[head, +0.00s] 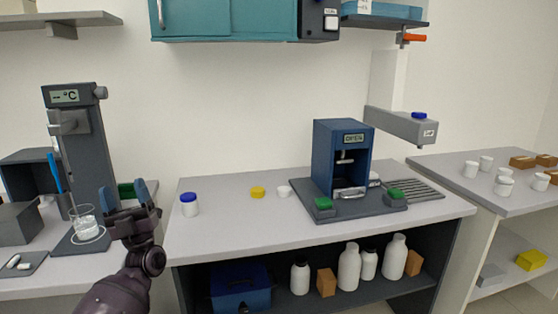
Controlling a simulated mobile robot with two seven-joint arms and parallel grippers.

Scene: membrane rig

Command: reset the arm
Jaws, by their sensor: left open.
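My left gripper (146,196) is open and empty, raised at the left of the head view with its fingers pointing up. It is in front of the gap between the left bench and the middle bench, beside a glass beaker (85,224). My right gripper is not in view. The membrane rig (334,150), a dark blue press with a display that seems to read OPEN, stands on a dark base with green pads on the middle bench. A grey wall-mounted arm (402,124) with a blue knob sticks out at its upper right.
A white jar with a blue lid (189,207), a yellow piece (257,192) and a small white cup (283,191) stand on the middle bench (240,228). A teal cabinet (225,20) hangs above. The bench front is clear.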

